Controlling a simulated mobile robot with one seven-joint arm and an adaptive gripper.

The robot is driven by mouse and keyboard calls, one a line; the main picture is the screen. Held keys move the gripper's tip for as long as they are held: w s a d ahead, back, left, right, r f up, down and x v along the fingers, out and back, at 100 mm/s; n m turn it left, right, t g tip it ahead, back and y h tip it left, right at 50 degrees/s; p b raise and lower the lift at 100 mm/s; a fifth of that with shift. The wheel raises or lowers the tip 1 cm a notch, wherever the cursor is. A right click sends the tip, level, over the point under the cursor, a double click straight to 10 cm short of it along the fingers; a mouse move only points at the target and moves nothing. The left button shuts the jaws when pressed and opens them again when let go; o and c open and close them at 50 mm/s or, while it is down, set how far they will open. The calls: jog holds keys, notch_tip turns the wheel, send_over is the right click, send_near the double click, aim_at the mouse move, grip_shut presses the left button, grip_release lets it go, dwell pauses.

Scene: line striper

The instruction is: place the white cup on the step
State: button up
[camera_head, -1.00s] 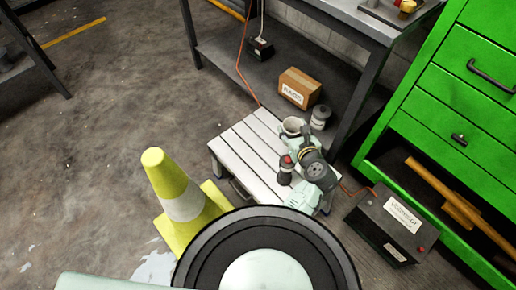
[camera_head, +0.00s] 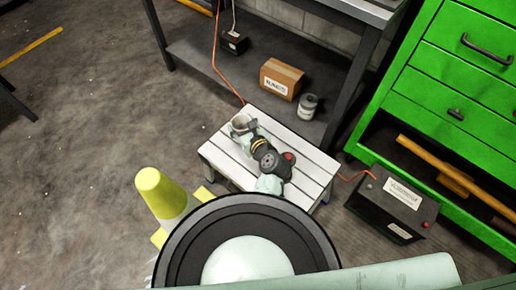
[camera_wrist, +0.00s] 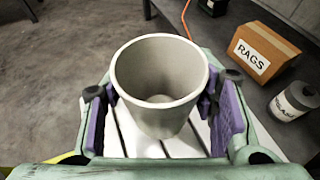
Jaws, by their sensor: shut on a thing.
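The white cup (camera_wrist: 160,85) is upright and open at the top in the wrist view, between the purple pads of my gripper (camera_wrist: 165,110). My gripper is shut on the cup's sides. In the head view the cup (camera_head: 240,124) is at the back left part of the step, with my gripper (camera_head: 246,128) at it. The step (camera_head: 226,158) is a low stool with white slats. Its slats (camera_wrist: 125,125) show below the cup in the wrist view. I cannot tell whether the cup's base touches the slats. My wrist hides the middle of the step.
A yellow cone (camera_head: 160,193) stands left of the step. A cardboard box (camera_head: 281,78) and a grey can (camera_head: 308,105) sit on the bench's lower shelf behind. A black battery box (camera_head: 392,205) and green drawers (camera_head: 450,90) are at the right.

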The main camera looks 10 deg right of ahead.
notch_tip(320, 180, down, 8)
jog(key=shift+b, duration=0.45)
jog(key=shift+f, duration=0.1)
jog(key=o, duration=1.2)
jog(key=shift+c, duration=0.2)
